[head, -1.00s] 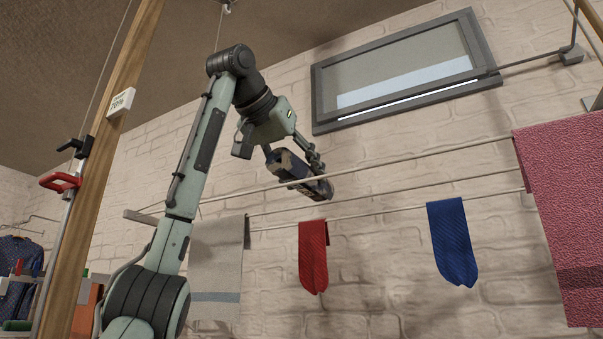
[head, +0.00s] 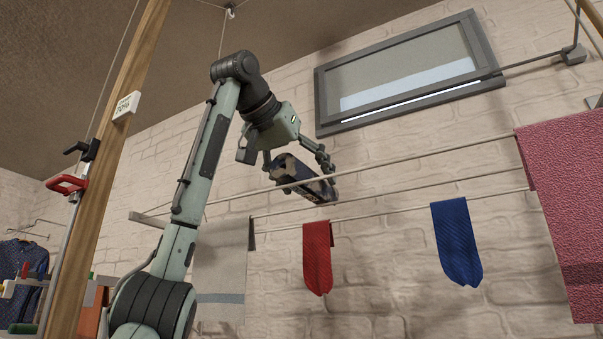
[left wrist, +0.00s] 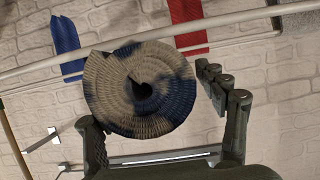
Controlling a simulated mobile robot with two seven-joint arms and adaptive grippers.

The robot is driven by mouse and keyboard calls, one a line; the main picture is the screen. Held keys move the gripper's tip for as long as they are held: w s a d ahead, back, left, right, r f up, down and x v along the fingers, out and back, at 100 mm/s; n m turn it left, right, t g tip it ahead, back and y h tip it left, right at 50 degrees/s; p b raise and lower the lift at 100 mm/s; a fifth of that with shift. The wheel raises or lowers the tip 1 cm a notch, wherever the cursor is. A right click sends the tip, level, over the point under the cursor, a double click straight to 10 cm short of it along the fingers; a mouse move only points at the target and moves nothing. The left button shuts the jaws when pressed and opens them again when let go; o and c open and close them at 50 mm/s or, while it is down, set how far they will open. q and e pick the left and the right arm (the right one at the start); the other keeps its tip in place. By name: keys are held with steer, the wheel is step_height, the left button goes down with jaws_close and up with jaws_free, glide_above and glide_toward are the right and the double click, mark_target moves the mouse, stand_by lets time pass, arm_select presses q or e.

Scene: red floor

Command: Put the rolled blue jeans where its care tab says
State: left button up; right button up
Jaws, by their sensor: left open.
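The rolled blue jeans (head: 290,171) lie at the drying rack's rods, high against the wall. The front rod crosses in front of the roll in the head view; I cannot tell exactly which rods bear it. In the left wrist view the roll (left wrist: 120,100) shows its spiral end, dark blue and beige. My left gripper (head: 299,162) is open around the roll, one finger on each side. A gap shows by the right finger in the wrist view. No care tab is readable. My right gripper is out of view.
A red cloth (head: 317,258), a blue cloth (head: 456,240), a grey towel (head: 220,270) and a pink towel (head: 565,200) hang from the rods. A window (head: 410,75) is above. A wooden post (head: 110,150) with a white box (head: 126,106) stands left.

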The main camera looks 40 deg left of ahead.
arm_select(q)
steer(key=v, duration=1.2)
